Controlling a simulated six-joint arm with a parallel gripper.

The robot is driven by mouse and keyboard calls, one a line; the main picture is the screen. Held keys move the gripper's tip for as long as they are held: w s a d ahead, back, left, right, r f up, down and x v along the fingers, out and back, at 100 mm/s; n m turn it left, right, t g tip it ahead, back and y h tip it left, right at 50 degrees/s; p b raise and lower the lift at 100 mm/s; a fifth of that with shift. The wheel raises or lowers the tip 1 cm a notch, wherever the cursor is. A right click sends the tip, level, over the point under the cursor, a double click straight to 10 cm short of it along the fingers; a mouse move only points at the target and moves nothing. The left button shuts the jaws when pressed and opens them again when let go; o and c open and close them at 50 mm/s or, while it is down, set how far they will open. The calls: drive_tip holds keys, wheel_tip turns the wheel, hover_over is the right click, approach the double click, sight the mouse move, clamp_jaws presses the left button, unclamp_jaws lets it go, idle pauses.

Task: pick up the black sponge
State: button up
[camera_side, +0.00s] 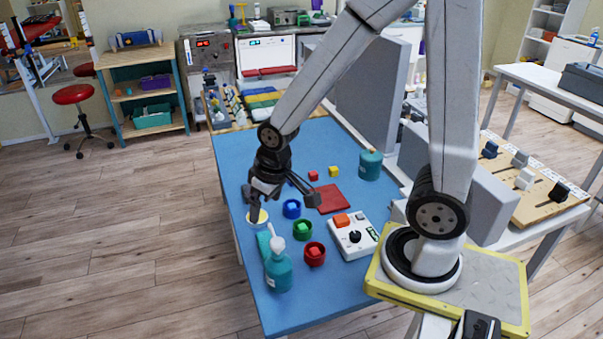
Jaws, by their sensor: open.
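A small dark object (247,193), which may be the black sponge, shows at the left edge of the blue table (345,293), partly hidden behind my gripper. Its shape is too small to be sure of. My gripper (283,207) hangs over the left part of the table with its fingers spread wide and nothing seen between them. I cannot tell how high the fingertips are above the table.
A blue cup (291,209), green cup (302,230) and red cup (314,254) stand below my gripper. A teal pump bottle (278,270) is in front. A white control box (352,240), red square (333,197), small cubes and teal canister (370,165) stand to the right.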

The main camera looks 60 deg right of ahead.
drive_tip(key=w+d+f+m+g, duration=0.1)
drive_tip(key=w+d+f+m, duration=0.3)
drive_tip(key=w+d, duration=0.7)
drive_tip(key=w+d+f+m, duration=0.1)
drive_tip(key=w+d+f, duration=0.1)
drive_tip(key=d, duration=0.1)
drive_tip(key=w+d+f+m+g, duration=0.1)
drive_tip(key=w+d+f, duration=0.2)
drive_tip(key=w+d+f+m, duration=0.2)
drive_tip(key=w+d+f, duration=0.1)
drive_tip(key=d, duration=0.1)
drive_tip(key=shift+w, duration=0.25)
drive_tip(key=shift+w+d+f, duration=0.1)
drive_tip(key=shift+d+f, duration=0.25)
drive_tip(key=shift+f, duration=1.35)
drive_tip(key=shift+f, duration=2.6)
drive_tip(key=c, duration=1.2)
